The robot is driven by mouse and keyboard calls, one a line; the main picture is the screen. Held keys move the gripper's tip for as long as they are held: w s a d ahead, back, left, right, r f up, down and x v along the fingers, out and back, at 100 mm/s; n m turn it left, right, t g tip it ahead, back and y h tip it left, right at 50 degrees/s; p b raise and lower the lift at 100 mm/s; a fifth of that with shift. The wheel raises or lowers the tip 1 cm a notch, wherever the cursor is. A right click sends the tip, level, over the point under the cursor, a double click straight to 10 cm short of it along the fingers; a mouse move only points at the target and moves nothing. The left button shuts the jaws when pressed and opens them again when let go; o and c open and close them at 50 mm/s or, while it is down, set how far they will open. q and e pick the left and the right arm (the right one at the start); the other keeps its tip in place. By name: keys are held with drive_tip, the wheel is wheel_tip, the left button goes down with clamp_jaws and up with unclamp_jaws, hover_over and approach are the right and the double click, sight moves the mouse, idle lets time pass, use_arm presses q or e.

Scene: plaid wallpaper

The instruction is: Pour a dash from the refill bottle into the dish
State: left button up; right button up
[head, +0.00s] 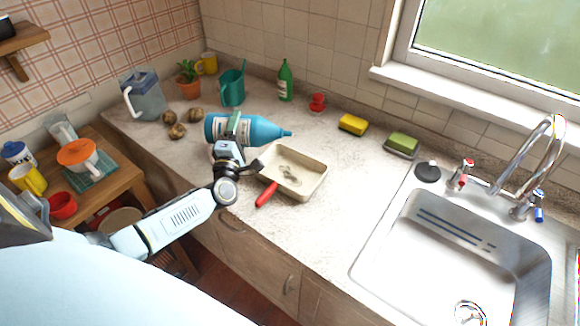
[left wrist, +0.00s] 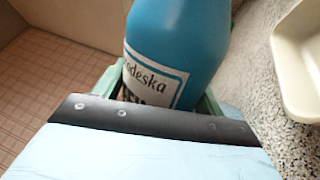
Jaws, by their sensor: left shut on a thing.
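The blue refill bottle (head: 262,131) with a white label lies nearly level in the air, its nozzle pointing right. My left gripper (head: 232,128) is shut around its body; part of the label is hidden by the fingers. In the left wrist view the bottle (left wrist: 190,40) sits between the green-edged fingers. The cream rectangular dish (head: 316,185) stands on the counter, in front of and below the nozzle. Some small greyish marks or bits show on its floor. I cannot tell whether the nozzle is over the dish. No liquid stream shows. My right gripper is out of view.
A red handle (head: 267,194) lies at the dish's front left edge. The sink (head: 460,250) is right. Counter between dish and sink is clear.

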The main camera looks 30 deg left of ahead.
use_arm(q)
drive_tip(key=shift+f+m+h, duration=0.3)
drive_tip(key=shift+m, duration=0.5)
idle(2.4)
